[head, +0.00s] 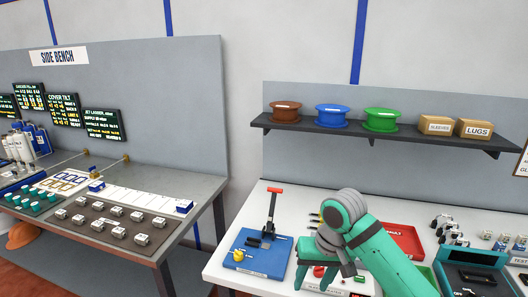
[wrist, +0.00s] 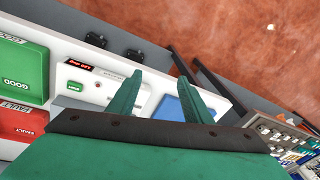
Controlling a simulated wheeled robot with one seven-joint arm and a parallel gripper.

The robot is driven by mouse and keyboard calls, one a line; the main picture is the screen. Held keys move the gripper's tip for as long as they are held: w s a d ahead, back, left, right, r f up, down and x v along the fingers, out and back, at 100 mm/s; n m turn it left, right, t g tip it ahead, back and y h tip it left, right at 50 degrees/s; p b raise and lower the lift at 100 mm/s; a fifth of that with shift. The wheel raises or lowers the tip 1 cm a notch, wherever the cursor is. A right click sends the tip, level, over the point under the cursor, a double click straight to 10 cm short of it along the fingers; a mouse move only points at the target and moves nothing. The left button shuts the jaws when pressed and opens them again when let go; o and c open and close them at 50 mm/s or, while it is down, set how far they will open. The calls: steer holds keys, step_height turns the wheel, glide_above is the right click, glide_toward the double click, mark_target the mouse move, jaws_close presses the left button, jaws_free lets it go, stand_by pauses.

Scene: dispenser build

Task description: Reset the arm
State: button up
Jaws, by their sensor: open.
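My arm (head: 375,245) is teal with grey joints and reaches over the white bench at the lower right of the head view. My gripper (head: 314,277) points down in front of the bench's middle, right of a blue base with a red-handled lever. In the wrist view my gripper (wrist: 160,77) shows two teal fingers spread apart with nothing between them. Below the fingers are the bench's front edge and a white unit with a small red display (wrist: 80,65). I cannot tell the exact height of the fingers above the bench.
The blue lever base (head: 255,255) stands left of my gripper. A red tray (head: 405,242) marked FAULT lies behind my arm. A green GOOD tray (wrist: 18,70) shows in the wrist view. A shelf (head: 370,130) with spools and boxes hangs above. The side bench (head: 170,205) stands left, across a gap.

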steer(key=w+a+f+m+t+y, duration=0.1)
steer(key=a+f+t+y, duration=0.2)
steer(key=a, duration=0.6)
steer(key=w+a+f+m+t+y, duration=0.1)
steer(key=a+f+t+y, duration=0.2)
steer(key=a, duration=0.7)
steer(key=w+a+f+m+t+y, duration=0.1)
steer(key=w+a+t+y, duration=0.1)
steer(key=a+t, duration=0.5)
steer(key=s+d+f+m+t+h, duration=0.15)
steer(key=s+f+h, duration=0.25)
steer(key=s+f, duration=0.45)
steer(key=s+d+f+m+h, duration=0.3)
steer(key=s+f, duration=0.2)
steer(key=s, duration=0.6)
steer(key=s+d+r+n+h, duration=0.1)
steer(key=s+d+n, duration=0.2)
steer(key=s, duration=0.8)
steer(key=s+d+r+n+h, duration=0.1)
steer(key=s+d+n, duration=0.3)
steer(key=s, duration=0.8)
steer(key=shift+d+r+h, duration=0.3)
steer(key=shift+d, duration=0.8)
